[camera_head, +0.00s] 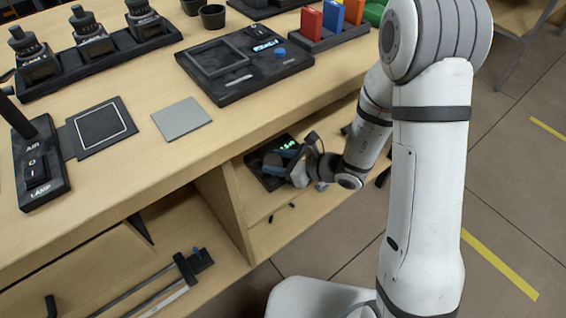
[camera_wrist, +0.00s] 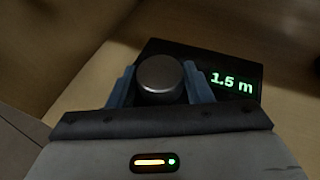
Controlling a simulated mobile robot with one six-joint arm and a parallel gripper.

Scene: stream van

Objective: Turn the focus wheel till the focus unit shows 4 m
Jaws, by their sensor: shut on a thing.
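The focus unit (camera_wrist: 222,98) is a dark box on the wooden lower shelf. Its green display (camera_wrist: 231,82) reads 1.5 m in the wrist view. The focus wheel (camera_wrist: 160,76) is a round grey metal knob on the unit, left of the display. My gripper (camera_wrist: 158,84) is shut on the wheel, one blue finger on each side of it. In the head view the focus unit (camera_head: 254,174) is partly hidden by my gripper (camera_head: 283,160), and its display (camera_head: 287,143) is too small to read surely.
The shelf is under the bench top (camera_head: 150,150), whose edge overhangs it. Small dark pieces (camera_head: 280,212) lie on the shelf front. A lower shelf at left holds a dark rail-like thing (camera_head: 190,268). A black control panel (camera_head: 245,62) and a grey pad (camera_head: 181,119) lie on the bench.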

